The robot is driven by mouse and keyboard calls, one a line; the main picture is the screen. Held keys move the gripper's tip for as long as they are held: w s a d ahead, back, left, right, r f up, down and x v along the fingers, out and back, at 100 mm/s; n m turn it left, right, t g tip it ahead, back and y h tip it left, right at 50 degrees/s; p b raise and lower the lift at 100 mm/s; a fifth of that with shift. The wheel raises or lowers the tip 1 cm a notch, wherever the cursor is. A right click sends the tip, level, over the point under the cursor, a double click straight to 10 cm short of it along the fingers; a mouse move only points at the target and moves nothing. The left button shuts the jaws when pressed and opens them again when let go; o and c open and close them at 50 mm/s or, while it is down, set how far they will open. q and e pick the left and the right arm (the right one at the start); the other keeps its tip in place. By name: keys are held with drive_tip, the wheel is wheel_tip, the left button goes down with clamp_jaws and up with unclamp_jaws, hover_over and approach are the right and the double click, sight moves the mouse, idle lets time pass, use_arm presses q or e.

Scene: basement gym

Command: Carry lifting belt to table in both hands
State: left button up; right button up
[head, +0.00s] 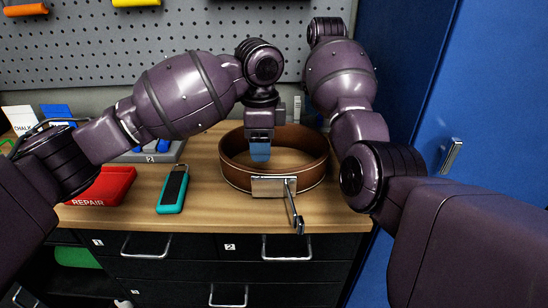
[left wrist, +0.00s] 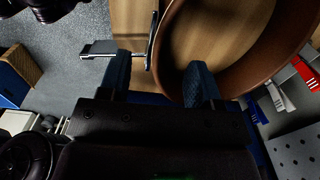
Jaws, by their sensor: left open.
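The brown lifting belt (head: 315,175) stands as a closed ring on the wooden workbench. Its metal buckle (head: 273,187) faces me, with a lever sticking out forward. My left gripper (head: 260,152) points down over the belt ring and is open and empty. I cannot tell how far the fingertips are above the rim. My right arm is at the right of the belt; its gripper is not visible.
On the workbench (head: 200,215), left of the belt, are a teal device (head: 173,190) and a red REPAIR case (head: 103,187). A grey pegboard (head: 200,25) stands behind. Blue lockers (head: 495,120) are at the right. Drawers with metal handles are below the bench edge.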

sight(262, 181)
use_arm(q)
drive_tip(key=shift+f, duration=0.1)
wheel_tip(262, 181, down, 10)
drive_tip(key=shift+f, duration=0.25)
use_arm(e)
wheel_tip(262, 181, down, 11)
drive_tip(key=shift+r, duration=0.2)
use_arm(q)
drive_tip(key=c, duration=0.9)
use_arm(e)
clamp_jaws()
use_arm(q)
clamp_jaws()
use_arm(e)
drive_tip(key=shift+r, duration=0.1)
